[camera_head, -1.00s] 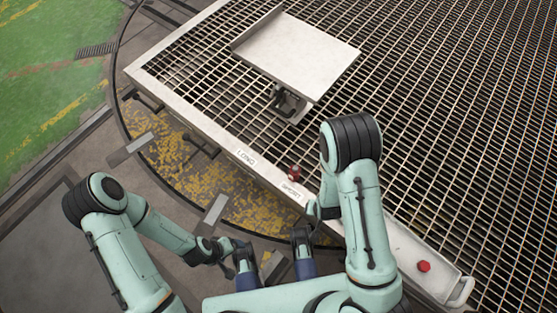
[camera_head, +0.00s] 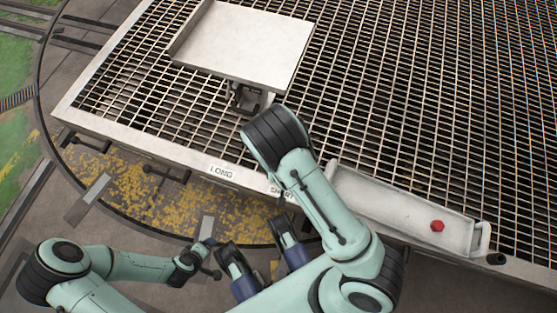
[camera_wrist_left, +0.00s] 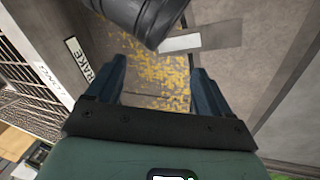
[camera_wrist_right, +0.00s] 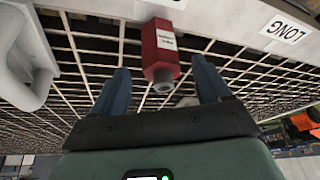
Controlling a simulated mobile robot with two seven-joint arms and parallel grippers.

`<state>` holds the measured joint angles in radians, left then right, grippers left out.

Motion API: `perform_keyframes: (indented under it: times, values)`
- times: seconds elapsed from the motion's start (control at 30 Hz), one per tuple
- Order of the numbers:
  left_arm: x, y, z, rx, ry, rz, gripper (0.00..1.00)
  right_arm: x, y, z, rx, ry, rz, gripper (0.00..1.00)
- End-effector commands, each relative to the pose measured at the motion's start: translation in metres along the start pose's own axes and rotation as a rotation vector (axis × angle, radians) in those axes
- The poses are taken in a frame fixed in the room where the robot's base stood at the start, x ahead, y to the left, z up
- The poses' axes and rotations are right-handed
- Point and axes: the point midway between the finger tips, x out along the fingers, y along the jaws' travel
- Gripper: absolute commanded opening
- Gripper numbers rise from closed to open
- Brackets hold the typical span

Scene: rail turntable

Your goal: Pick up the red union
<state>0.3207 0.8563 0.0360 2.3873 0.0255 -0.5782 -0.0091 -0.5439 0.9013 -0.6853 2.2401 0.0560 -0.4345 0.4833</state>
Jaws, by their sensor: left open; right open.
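A red block-like fitting (camera_wrist_right: 162,48) with a small label and a grey round end shows in the right wrist view, by the pale frame edge. My right gripper (camera_wrist_right: 161,67) is open, its fingertips to either side of the fitting in that view; contact cannot be seen. In the head view my right arm covers that spot. A second red piece (camera_head: 437,226), smaller and rounded, lies in the pale tray. I cannot tell for sure which is the union. My left gripper (camera_wrist_left: 160,70) is open and empty, above the yellow-speckled ground.
The pale tray (camera_head: 385,205) has a handle at its right end. A raised pale plate (camera_head: 245,45) stands on the grating (camera_head: 400,90). The frame edge carries a LONG label (camera_head: 222,172). A dark cylinder (camera_wrist_left: 130,18) is close ahead of my left gripper.

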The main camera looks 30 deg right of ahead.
Motion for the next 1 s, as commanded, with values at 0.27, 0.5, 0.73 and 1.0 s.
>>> perform_keyframes:
  times: [0.27, 0.5, 0.73, 1.0]
  values:
    - [0.013, -0.004, -0.015, -0.003, 0.045, -0.003, 0.81, 0.023, 0.000, -0.001, 0.000, -0.001, 0.001, 0.77]
    - [0.030, -0.023, 0.003, -0.022, -0.013, -0.036, 0.81, 0.054, -0.001, -0.002, 0.000, -0.001, 0.001, 0.77]
    - [0.029, -0.024, 0.005, -0.023, -0.019, -0.037, 0.81, 0.054, -0.001, -0.003, 0.000, -0.001, 0.000, 0.77]
    - [0.030, -0.024, 0.005, -0.023, -0.018, -0.037, 0.81, 0.054, -0.001, -0.004, 0.000, 0.001, -0.001, 0.06]
